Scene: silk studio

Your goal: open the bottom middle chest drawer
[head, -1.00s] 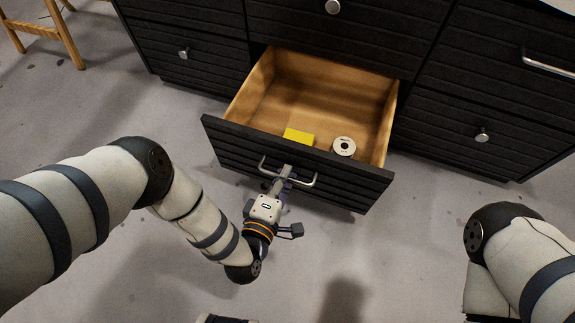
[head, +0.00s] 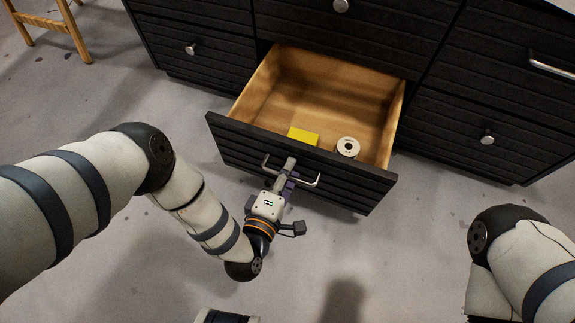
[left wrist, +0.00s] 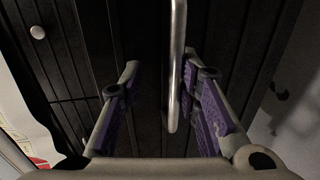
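The bottom middle drawer (head: 300,165) of the black chest is pulled well out, showing its light wooden inside. Its bar handle (head: 312,183) is on the dark front; it also shows in the left wrist view (left wrist: 176,70). My left gripper (head: 286,172) is at this handle. In the left wrist view its two purple-padded fingers (left wrist: 160,80) are spread apart, with the bar between them, nearer the right finger and a gap on the left. My right arm shows at the right edge, but its gripper is outside the picture.
A yellow block (head: 302,136) and a white round spool-like thing (head: 347,147) lie in the drawer. Closed drawers with round knobs flank it, such as the right one (head: 487,138). A wooden stool (head: 50,28) stands at far left. The grey floor before the chest is clear.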

